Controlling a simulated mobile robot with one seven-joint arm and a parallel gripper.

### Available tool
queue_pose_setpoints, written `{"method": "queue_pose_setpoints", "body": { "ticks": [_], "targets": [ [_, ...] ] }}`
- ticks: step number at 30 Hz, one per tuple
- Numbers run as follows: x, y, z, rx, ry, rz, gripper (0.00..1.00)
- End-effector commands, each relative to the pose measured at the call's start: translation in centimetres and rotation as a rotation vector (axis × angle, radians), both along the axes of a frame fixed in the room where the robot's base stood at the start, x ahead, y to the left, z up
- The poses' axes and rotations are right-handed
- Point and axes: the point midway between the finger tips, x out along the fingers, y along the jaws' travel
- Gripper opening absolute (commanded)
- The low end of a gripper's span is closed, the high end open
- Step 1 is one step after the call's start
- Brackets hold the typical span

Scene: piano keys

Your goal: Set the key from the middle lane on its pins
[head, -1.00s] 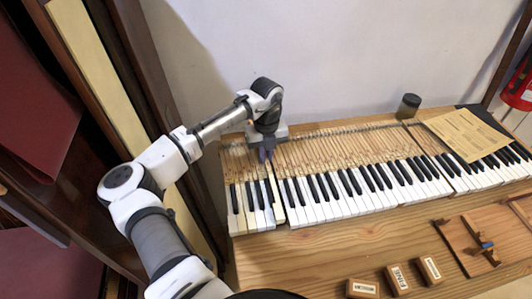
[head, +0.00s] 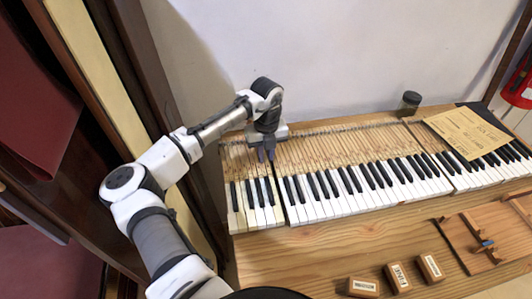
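The key (head: 278,214) is a white key with a long pale wooden shank, at the right end of the short left group in the keyboard (head: 340,204). Its front lies about level with its neighbours, beside a dark gap on its right. Its pins are too small to make out. My gripper (head: 267,160) points down over the wooden shanks behind this key. Its two dark fingers show slightly apart, with nothing visible held between them. Whether the fingertips still touch the shank cannot be told.
A wooden tray (head: 452,236) with a small blue-marked piece sits at the right. Several small labelled blocks (head: 398,277) stand along the front. A dark jar (head: 409,103) and a paper sheet (head: 467,131) are at the back right.

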Motion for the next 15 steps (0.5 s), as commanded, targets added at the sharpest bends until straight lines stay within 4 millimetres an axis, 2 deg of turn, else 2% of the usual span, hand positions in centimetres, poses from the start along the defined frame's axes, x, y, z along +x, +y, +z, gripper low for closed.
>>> {"method": "queue_pose_setpoints", "body": {
  "ticks": [7, 15],
  "targets": [
    [0.0, 0.0, 0.2, 0.0, 0.0, 0.0, 0.17],
    [0.0, 0.0, 1.6, -0.001, -0.001, 0.0, 0.17]
  ]
}}
